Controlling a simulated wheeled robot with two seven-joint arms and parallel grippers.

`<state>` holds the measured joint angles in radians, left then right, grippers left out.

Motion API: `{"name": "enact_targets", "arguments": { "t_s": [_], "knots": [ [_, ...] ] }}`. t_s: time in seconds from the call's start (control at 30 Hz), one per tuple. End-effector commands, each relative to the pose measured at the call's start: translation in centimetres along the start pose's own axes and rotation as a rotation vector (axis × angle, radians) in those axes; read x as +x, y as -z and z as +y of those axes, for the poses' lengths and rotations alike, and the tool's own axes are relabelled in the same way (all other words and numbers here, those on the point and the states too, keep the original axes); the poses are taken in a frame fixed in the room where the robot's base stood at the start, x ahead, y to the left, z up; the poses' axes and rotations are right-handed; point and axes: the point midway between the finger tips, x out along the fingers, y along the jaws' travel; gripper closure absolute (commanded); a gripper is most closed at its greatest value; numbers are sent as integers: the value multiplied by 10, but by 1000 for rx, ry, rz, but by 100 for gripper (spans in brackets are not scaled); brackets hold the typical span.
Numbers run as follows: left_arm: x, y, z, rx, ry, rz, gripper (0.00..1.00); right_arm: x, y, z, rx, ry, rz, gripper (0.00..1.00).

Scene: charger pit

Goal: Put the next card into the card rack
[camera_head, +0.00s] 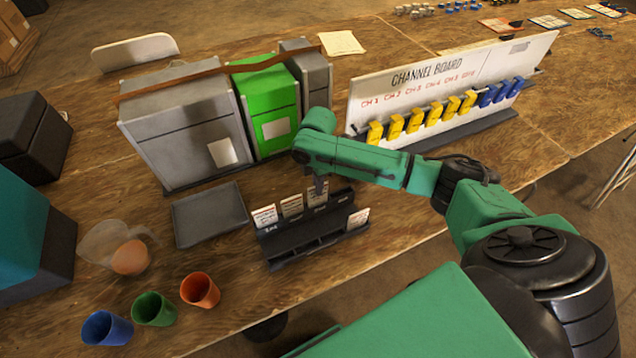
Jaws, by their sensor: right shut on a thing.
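The dark card rack (300,250) stands on the wooden table, left of my right arm. Two white printed cards stand upright in its back row: one at the left end (265,216) and one beside it (291,206). My right gripper (318,186) points down over the back row and is shut on a third card (317,199). That card is upright in line with the other two; I cannot tell whether its lower edge is seated. Another card (358,219) stands at the rack's right end, nearer the front. My left gripper is not in view.
An empty dark tray (209,214) lies left of the rack. Grey and green bins (265,105) stand behind. The white channel board (455,85) with yellow and blue clips is behind my right arm. Blue, green and orange cups (153,309) stand at front left.

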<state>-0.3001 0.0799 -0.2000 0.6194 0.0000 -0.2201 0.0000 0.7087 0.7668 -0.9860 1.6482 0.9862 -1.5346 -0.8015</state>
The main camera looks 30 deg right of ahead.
Motion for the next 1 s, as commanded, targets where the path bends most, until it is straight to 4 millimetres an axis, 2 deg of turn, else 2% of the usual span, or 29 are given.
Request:
{"name": "enact_targets", "arguments": {
  "t_s": [0.17, 0.27, 0.3, 0.67, 0.77, 1.0],
  "knots": [
    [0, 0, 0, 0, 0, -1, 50, 0, 0, 0, 0, 0, 0, 100],
    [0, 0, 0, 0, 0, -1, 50, 0, 0, 0, 0, 0, 0, 65],
    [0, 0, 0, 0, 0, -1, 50, 0, 0, 0, 0, 0, 0, 56],
    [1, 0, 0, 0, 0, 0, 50, -5, 0, 1, 0, -1, 0, 56],
    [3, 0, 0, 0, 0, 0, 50, -21, 0, 1, 0, -5, 0, 56],
    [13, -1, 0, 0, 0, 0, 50, -91, 0, 1, -1, -7, 1, 56]
  ]
}}
